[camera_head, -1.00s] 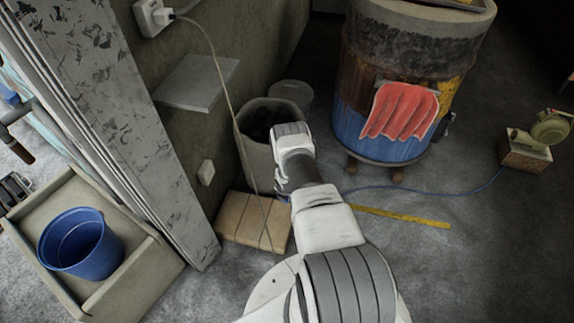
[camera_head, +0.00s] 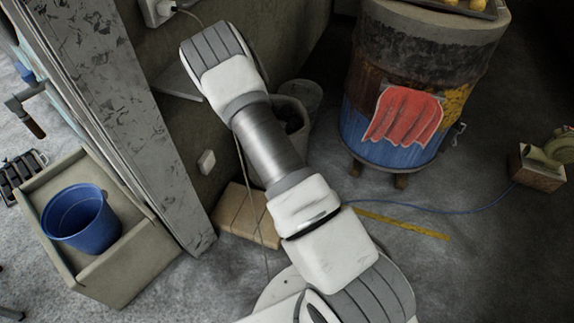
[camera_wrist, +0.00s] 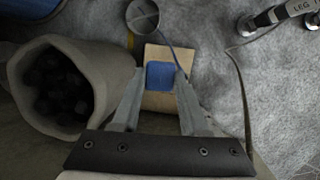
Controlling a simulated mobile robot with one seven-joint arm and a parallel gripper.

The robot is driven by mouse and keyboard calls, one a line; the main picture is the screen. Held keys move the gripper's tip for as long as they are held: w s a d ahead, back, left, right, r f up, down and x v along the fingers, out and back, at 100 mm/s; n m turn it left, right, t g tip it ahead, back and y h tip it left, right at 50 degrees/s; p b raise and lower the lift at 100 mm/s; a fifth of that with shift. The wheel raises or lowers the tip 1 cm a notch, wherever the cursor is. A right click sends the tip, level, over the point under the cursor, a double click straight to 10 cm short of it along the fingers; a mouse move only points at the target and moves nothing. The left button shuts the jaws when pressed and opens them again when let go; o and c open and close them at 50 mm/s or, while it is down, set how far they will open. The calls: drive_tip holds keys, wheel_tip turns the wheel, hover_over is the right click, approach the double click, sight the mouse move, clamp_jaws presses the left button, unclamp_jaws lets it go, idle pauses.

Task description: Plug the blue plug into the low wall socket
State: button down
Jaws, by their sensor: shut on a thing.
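My gripper (camera_wrist: 160,80) shows in the wrist view, its two grey fingers shut on the blue plug (camera_wrist: 160,74). The plug is held between the fingertips, above the tan block on the floor. In the head view my arm hides the gripper and the plug. The low wall socket (camera_head: 206,162) is a small white box on the wall, left of my arm and above the tan block. I cannot make it out in the wrist view.
An upper socket (camera_head: 157,10) holds a white plug with a cord. A grey shelf (camera_head: 178,84) juts from the wall. A sack (camera_wrist: 75,85) of dark lumps stands beside the tan block (camera_head: 236,214). A barrel oven (camera_head: 420,60) and a blower (camera_head: 545,165) stand right. Grey floor between is mostly clear.

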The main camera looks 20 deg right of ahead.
drive_tip(key=s+a+r+m+g, duration=0.1)
drive_tip(key=a+r+m, duration=0.3)
drive_tip(key=r, duration=0.5)
drive_tip(key=s+a+r+m+g+y, duration=0.1)
drive_tip(key=a+r+m, duration=0.4)
drive_tip(key=r, duration=0.4)
drive_tip(key=shift+r+y, duration=0.2)
drive_tip(key=shift+y, duration=0.1)
drive_tip(key=shift+d, duration=0.15)
